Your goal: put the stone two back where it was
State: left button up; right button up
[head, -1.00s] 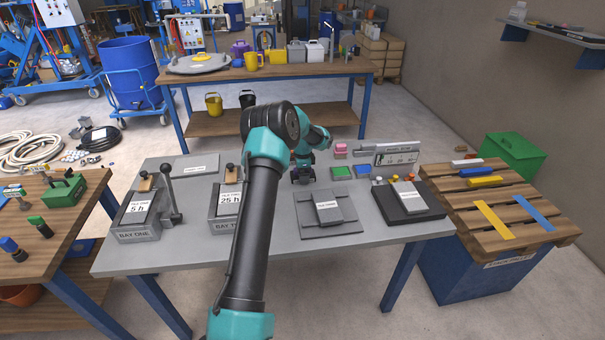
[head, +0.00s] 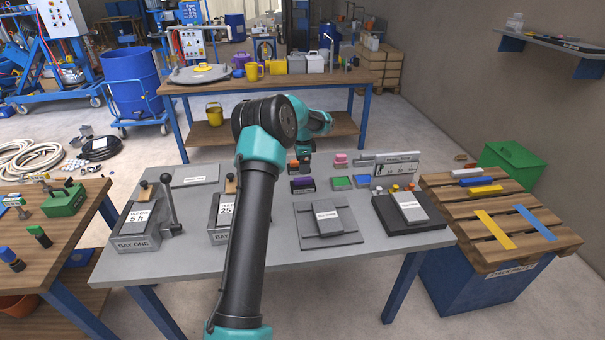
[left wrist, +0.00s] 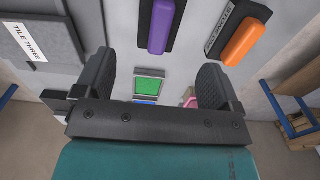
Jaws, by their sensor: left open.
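My left gripper (left wrist: 155,85) is open and empty in the left wrist view, with a finger at each side. Beyond it lie a purple stone (left wrist: 161,25) and an orange stone (left wrist: 246,40), each on a dark holder. The orange stone's holder carries a label beginning "STONE"; its number is not clear to me. In the head view my left gripper (head: 304,164) hovers just behind the purple stone (head: 302,184), apart from it; the orange stone (head: 294,166) is partly hidden beside it. My right gripper is not in view.
Green (head: 341,183) and blue (head: 362,181) pieces and a pink piece (head: 341,158) lie to the right. Tile three (head: 327,219) sits on a grey plate in front. A grey upright rack (head: 397,170) stands at the back right. Bay one (head: 139,226) is at the left.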

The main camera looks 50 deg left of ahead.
pick_arm(q)
notch_tip(320, 180, up, 2)
jog(key=shift+r, duration=0.1)
